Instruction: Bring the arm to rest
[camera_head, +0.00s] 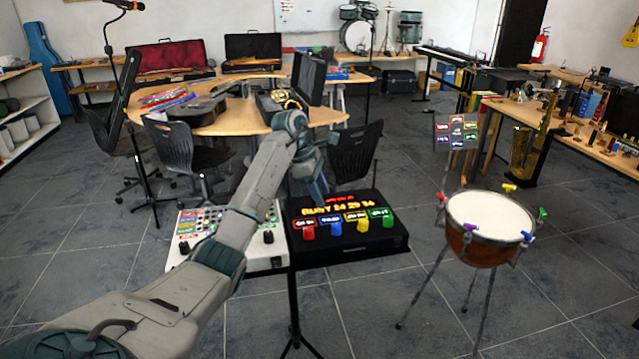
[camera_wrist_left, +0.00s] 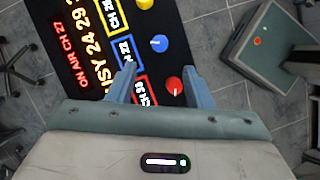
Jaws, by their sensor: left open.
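My left arm reaches in from the lower left and bends down at the wrist. My left gripper (camera_head: 320,196) hangs over the back left part of a black control box (camera_head: 352,256). The box has a lit display and red (camera_head: 308,231), blue (camera_head: 335,227), yellow (camera_head: 362,222) and green (camera_head: 387,217) knobs. In the left wrist view the gripper (camera_wrist_left: 160,74) is open, with nothing held between its fingers. The red knob (camera_wrist_left: 175,85) and blue knob (camera_wrist_left: 159,42) show below and between the fingers. My right gripper is not in view.
A white mixer (camera_head: 265,262) sits left of the black box, partly behind my arm. A kettledrum (camera_head: 485,228) on thin legs stands to the right. Chairs (camera_head: 170,145) and a wooden table (camera_head: 225,122) with cases are behind. Floor between box and drum is clear.

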